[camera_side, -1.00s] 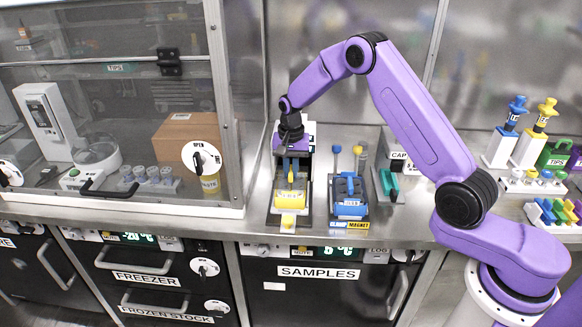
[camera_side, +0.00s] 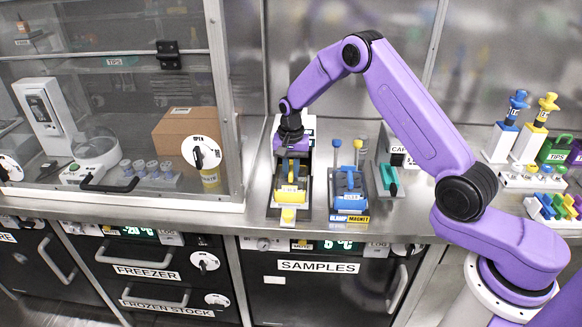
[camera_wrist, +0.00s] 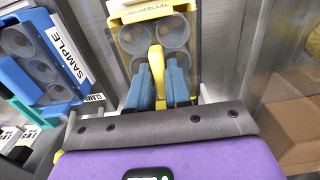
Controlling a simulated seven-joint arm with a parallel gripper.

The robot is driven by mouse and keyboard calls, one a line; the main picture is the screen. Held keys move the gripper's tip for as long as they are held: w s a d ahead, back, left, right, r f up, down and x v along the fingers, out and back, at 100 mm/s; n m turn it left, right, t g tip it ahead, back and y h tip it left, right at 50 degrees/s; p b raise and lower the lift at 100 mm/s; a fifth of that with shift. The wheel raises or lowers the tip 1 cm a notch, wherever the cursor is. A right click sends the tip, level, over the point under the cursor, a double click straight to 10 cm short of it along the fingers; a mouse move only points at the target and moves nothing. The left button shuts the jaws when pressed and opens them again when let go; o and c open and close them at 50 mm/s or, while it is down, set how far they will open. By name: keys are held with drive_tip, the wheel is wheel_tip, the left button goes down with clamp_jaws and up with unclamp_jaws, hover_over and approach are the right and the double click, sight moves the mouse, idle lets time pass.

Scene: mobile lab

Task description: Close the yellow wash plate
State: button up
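The yellow wash plate (camera_side: 291,197) sits in a dark holder on the steel bench in the side view. In the wrist view its yellow frame (camera_wrist: 125,40) shows large round grey wells, with a white label strip at the top edge. A yellow handle (camera_wrist: 156,58) stands out from it toward the camera. My gripper (camera_wrist: 158,78) has its two blue fingers on either side of this handle, with little or no gap showing, so it looks shut on it. In the side view my gripper (camera_side: 291,166) points down at the back of the plate.
A blue sample plate (camera_side: 350,190) stands just right; its SAMPLE label (camera_wrist: 66,58) shows in the wrist view. Knobbed sticks and a teal-handled item (camera_side: 389,180) are beyond it. A glass cabinet (camera_side: 230,110) stands close on the left. The bench front edge is near.

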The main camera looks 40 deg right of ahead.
sight(291, 171)
drive_tip(key=o, duration=0.3)
wheel_tip(291, 171, up, 18)
drive_tip(key=shift+f, duration=0.25)
idle(0.3)
drive_tip(key=shift+a, duration=0.1)
